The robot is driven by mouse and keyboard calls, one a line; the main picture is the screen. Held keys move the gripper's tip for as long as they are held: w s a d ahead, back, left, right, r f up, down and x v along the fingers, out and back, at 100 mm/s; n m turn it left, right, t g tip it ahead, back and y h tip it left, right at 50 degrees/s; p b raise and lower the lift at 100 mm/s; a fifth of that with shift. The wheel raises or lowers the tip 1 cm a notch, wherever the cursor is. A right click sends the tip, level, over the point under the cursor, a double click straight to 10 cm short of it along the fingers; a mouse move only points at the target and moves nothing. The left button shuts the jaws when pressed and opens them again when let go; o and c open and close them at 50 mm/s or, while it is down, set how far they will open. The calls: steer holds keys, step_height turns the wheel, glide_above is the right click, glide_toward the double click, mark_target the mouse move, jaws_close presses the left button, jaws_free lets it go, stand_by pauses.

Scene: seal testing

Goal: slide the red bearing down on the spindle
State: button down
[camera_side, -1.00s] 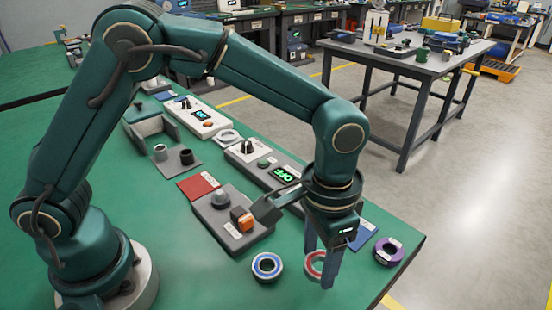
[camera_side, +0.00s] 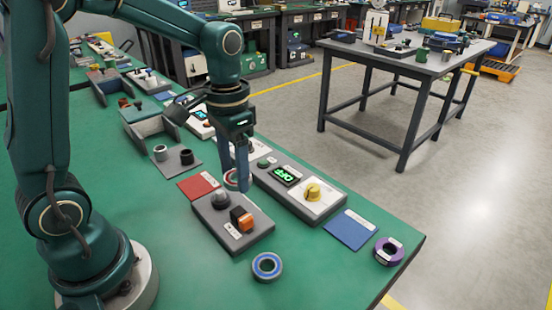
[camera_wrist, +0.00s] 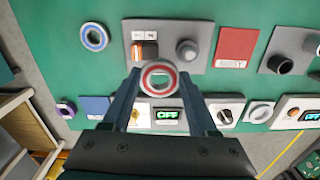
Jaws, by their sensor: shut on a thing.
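The red bearing (camera_wrist: 172,72), a ring with a red band and a grey rim, is between the fingertips of my gripper (camera_wrist: 159,79). In the side view the red bearing (camera_side: 230,179) is partly hidden by the fingers of my gripper (camera_side: 238,182), which point down. The spindle looks to be the rounded grey post (camera_side: 221,198) on a grey block (camera_side: 215,229); it also shows in the wrist view (camera_wrist: 187,50). In the side view my gripper appears beyond the post, held up and apart from it. The exact height of the bearing cannot be told.
An orange-and-black switch (camera_side: 242,220) stands on the block. A blue bearing (camera_side: 267,266) and a purple ring (camera_side: 388,251) lie on the green table. A red mat (camera_side: 199,187), a blue mat (camera_side: 351,229) and a panel reading OFF with a yellow knob (camera_side: 312,191) are nearby.

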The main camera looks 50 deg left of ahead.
steer(key=n, duration=0.2)
glide_above(218, 193)
steer(key=shift+r, duration=0.1)
steer(key=shift+f, duration=2.05)
steer(key=shift+f, duration=0.15)
steer(key=shift+f, duration=0.45)
steer(key=shift+f, duration=0.6)
steer(key=shift+c, duration=0.5)
jaws_free()
step_height(218, 193, up, 9)
